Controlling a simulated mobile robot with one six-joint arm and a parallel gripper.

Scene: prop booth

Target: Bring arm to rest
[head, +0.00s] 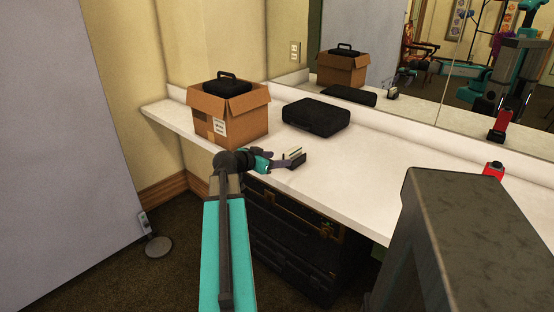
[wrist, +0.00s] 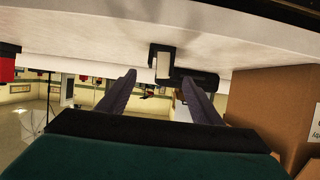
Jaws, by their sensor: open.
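My arm (head: 226,240) reaches forward from the lower middle of the head view, to the front edge of the white counter (head: 375,185). My gripper (head: 280,158) is at that edge, in front of the cardboard box and the black case. In the wrist view, which shows the room upside down, its two dark fingers (wrist: 158,78) are spread apart with nothing held between them. A small black holder with a pale card or block (head: 294,157) stands on the counter just beyond the fingers. It also shows in the wrist view (wrist: 162,60). Contact with it cannot be told.
A cardboard box (head: 228,120) with a black case (head: 227,86) in it stands at the counter's left. Another black case (head: 316,117) lies beside it. A red object (head: 494,169) sits at the right. A mirror (head: 420,70) lines the back. Dark drawers (head: 290,240) stand below.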

